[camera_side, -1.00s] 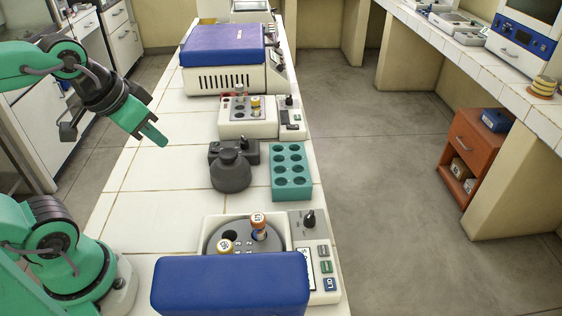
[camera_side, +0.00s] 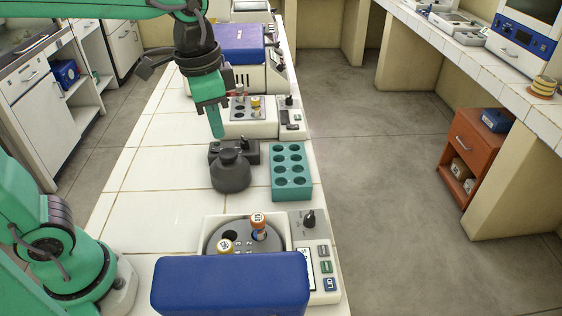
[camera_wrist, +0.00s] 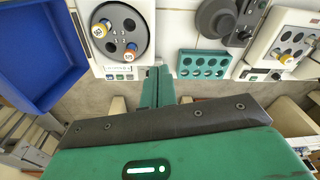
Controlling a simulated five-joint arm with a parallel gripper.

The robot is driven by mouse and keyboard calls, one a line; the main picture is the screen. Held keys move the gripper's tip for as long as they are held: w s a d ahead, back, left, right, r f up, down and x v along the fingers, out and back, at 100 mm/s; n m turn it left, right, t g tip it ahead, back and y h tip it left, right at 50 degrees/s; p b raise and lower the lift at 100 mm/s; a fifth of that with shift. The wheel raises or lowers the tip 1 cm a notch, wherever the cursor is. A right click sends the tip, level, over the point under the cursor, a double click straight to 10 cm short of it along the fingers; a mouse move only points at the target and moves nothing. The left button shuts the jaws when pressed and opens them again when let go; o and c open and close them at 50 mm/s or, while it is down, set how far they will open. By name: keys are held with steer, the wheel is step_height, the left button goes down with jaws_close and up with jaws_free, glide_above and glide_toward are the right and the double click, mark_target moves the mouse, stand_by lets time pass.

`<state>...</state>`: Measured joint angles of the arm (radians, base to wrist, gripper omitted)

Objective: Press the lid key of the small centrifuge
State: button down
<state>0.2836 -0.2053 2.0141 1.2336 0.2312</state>
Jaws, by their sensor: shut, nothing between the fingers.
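The small centrifuge (camera_side: 300,238) stands at the front of the bench, its blue lid (camera_side: 230,284) swung open toward the side camera. Its grey rotor (camera_side: 215,238) holds orange- and yellow-capped tubes. Its panel has a black knob (camera_side: 309,219) and several keys, including a blue lettered key (camera_side: 330,285). In the wrist view the rotor (camera_wrist: 133,20) is at upper left, the lid (camera_wrist: 40,50) farther left, and the small keys (camera_wrist: 120,77) below the rotor. My gripper (camera_side: 217,128) is shut and empty, pointing down above the bench behind the dark round device, well away from the keys.
A teal rack (camera_side: 291,172) and a dark grey device with a round top (camera_side: 231,172) stand behind the centrifuge. A white block unit (camera_side: 247,128) and a larger blue-lidded machine (camera_side: 232,42) are farther back. Bare tiles lie left of these.

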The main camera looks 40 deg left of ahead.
steer(key=w+d+f+m+g, duration=0.1)
steer(key=w+d+m+g, duration=0.15)
steer(key=d, duration=0.35)
steer(key=m+g+y, duration=0.4)
steer(key=m+y, duration=0.2)
steer(key=m, duration=0.3)
glide_above(330, 284)
step_height(330, 284, down, 12)
steer(key=shift+w+d+r+n, duration=0.1)
steer(key=shift+w+d+n, duration=0.15)
steer(key=shift+w, duration=0.05)
steer(key=shift+f, duration=4.4)
